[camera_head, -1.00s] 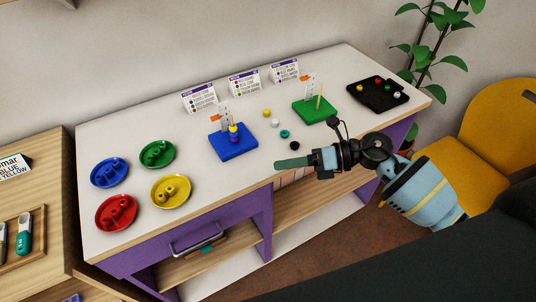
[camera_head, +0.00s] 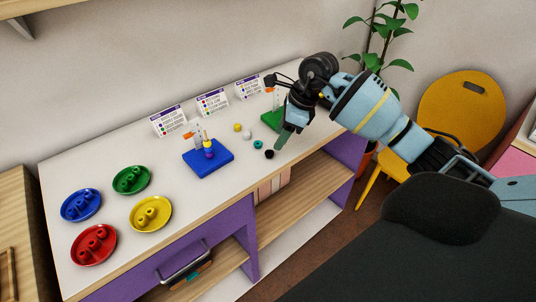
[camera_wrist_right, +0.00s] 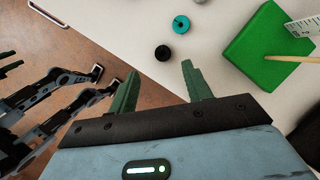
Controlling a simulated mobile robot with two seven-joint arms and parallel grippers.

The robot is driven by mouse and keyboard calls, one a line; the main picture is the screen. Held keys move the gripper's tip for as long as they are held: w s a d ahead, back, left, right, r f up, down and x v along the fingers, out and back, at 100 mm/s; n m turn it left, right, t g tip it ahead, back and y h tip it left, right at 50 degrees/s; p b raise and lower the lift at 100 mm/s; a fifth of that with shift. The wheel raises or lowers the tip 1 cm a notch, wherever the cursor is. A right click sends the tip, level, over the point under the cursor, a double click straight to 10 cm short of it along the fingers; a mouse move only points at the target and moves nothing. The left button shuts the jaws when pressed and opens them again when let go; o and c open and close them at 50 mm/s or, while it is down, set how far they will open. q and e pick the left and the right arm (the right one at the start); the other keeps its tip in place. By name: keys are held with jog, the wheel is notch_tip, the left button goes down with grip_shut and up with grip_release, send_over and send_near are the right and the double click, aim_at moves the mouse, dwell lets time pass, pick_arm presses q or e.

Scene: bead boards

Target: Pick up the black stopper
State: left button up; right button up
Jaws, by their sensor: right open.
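The black stopper (camera_head: 269,154) is a small dark round piece on the white tabletop near its front edge. In the right wrist view the black stopper (camera_wrist_right: 162,52) lies ahead of the fingertips, between their lines and apart from both. My right gripper (camera_head: 280,143) points down beside it, just to its right in the head view. Its two green fingers (camera_wrist_right: 158,80) are spread and empty.
A teal bead (camera_head: 258,144) lies just behind the stopper, with white (camera_head: 246,134) and yellow (camera_head: 237,127) beads farther back. A blue board (camera_head: 207,160) stands left, a green board (camera_wrist_right: 268,48) right. Coloured dishes, including a yellow one (camera_head: 164,220), fill the left end.

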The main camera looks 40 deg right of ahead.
aim_at(268, 155)
jog(key=shift+w+x, duration=0.1)
jog(key=shift+x, duration=1.5)
jog(key=shift+w+x, duration=0.15)
jog(key=shift+x, duration=1.4)
jog(key=shift+d, duration=0.1)
jog(key=c, duration=1)
